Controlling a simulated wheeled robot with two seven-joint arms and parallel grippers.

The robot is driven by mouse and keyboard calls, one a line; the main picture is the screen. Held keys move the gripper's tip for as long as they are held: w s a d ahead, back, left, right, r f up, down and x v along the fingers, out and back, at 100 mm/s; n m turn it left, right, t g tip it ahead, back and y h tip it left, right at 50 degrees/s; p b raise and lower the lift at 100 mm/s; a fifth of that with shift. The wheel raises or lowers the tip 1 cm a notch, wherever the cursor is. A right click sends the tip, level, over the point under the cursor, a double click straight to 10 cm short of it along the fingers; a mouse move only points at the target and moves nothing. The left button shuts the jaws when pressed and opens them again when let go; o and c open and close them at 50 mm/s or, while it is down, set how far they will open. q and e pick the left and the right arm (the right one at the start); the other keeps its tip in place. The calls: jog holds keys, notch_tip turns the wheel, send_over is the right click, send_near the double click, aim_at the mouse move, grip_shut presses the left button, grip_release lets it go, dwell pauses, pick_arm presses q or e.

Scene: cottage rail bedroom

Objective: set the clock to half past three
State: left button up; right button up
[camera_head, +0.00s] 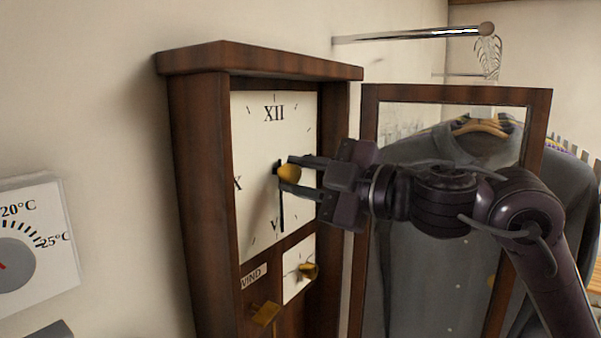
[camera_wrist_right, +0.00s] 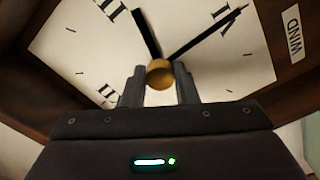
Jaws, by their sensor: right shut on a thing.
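The clock (camera_head: 200,180) is a tall dark wooden case on the wall with a white dial (camera_head: 255,140). The dial also fills much of the right wrist view (camera_wrist_right: 75,45). My right gripper (camera_head: 290,175) comes in from the right and is shut on the round brass knob (camera_wrist_right: 160,75) at the dial's centre. The long thin hand (camera_head: 282,210) points down at the VI. In the wrist view, where the dial is turned, the short thick hand (camera_wrist_right: 146,38) points a little past the III, toward the VI. In the head view the gripper mostly hides it. My left gripper is out of view.
The framed glass door (camera_head: 540,130) stands open at the right, close to my right arm, with hanging shirts showing through it. Below the dial are a small white panel with a brass knob (camera_head: 309,271), a WIND label (camera_head: 253,277) and a brass key (camera_head: 265,313).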

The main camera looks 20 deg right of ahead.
dwell(0.5)
jog(key=o, duration=1)
jog(key=shift+d, duration=0.1)
jog(key=shift+s+f, duration=0.1)
jog(key=b+v, duration=0.4)
jog(key=v, duration=0.3)
jog(key=shift+s+d, duration=0.2)
jog(key=shift+d, duration=0.05)
